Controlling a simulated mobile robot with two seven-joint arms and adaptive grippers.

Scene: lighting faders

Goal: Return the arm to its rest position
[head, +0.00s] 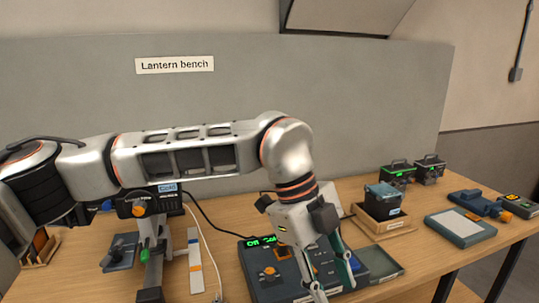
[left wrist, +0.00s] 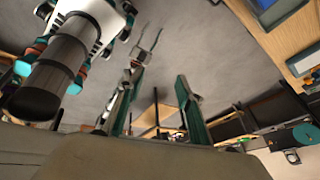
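My left arm comes in from the left in the head view, with its elbow raised and its forearm pointing down. The left gripper (head: 332,290) hangs in front of the fader console (head: 265,285), covering part of it. In the left wrist view the left gripper (left wrist: 158,90) shows two teal-edged fingers spread apart, with nothing held between them. Grey floor lies beyond them. A pale arm and a small pronged end, seemingly my right gripper (left wrist: 147,40), show farther off. Its prongs are too small to read. The right gripper is not seen in the head view.
The wooden bench (head: 115,275) holds a stand with an orange knob (head: 138,210), a wooden tray (head: 385,225) with a dark box, two black boxes and a grey device (head: 460,227). The bench also shows in the left wrist view (left wrist: 290,50). A grey panel (head: 350,120) stands behind.

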